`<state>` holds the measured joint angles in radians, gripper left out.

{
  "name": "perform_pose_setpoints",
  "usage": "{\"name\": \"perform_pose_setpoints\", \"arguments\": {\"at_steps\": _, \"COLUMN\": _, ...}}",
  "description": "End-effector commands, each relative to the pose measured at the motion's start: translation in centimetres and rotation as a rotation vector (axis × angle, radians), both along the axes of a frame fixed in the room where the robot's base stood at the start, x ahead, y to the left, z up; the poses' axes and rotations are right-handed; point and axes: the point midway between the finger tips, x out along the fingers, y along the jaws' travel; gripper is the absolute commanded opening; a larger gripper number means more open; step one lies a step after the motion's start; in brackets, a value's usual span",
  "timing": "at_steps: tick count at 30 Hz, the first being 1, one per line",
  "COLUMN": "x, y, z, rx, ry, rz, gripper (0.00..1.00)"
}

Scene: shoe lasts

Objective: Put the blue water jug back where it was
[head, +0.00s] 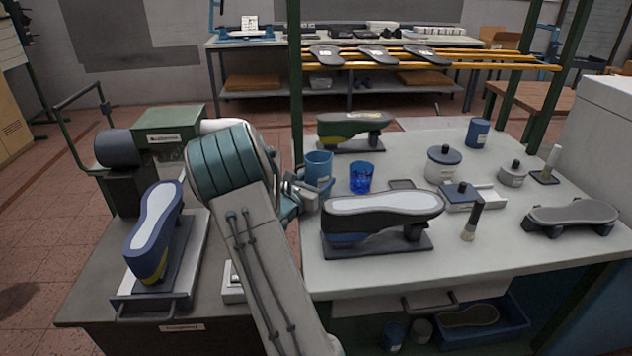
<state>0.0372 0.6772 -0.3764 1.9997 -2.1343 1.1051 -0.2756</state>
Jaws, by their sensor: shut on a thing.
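The blue water jug (319,165) is upright at the left end of the grey worktable (460,262), behind the front shoe last. My gripper (306,190) is at the jug's left side and shut on it. The fingertips are partly hidden by my arm and are small in the picture. I cannot tell whether the jug's base touches the table. A clear blue glass (361,178) stands just right of the jug, apart from it.
A shoe last on a stand (378,220) is in front of the jug, and a green last (352,130) is behind it. A green post (296,90) rises near my gripper.

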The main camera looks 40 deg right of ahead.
Motion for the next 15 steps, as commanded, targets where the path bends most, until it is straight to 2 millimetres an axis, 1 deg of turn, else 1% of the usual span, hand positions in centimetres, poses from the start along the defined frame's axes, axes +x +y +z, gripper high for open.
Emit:
{"name": "perform_pose_setpoints", "arguments": {"at_steps": 7, "x": 0.00, "y": -0.01, "z": -0.12, "rx": -0.002, "ry": -0.002, "rz": 0.000, "gripper": 0.35}}
{"name": "perform_pose_setpoints", "arguments": {"at_steps": 11, "x": 0.02, "y": 0.01, "z": -0.57, "rx": -0.002, "ry": -0.002, "rz": 0.000, "gripper": 0.35}}
{"name": "perform_pose_setpoints", "arguments": {"at_steps": 12, "x": 0.02, "y": 0.01, "z": -0.51, "rx": -0.001, "ry": -0.001, "rz": 0.000, "gripper": 0.69}}
{"name": "perform_pose_setpoints", "arguments": {"at_steps": 14, "x": 0.01, "y": 0.01, "z": -0.46, "rx": -0.001, "ry": -0.001, "rz": 0.000, "gripper": 0.85}}
{"name": "perform_pose_setpoints", "arguments": {"at_steps": 15, "x": 0.01, "y": 0.01, "z": -0.46, "rx": -0.001, "ry": -0.001, "rz": 0.000, "gripper": 0.85}}
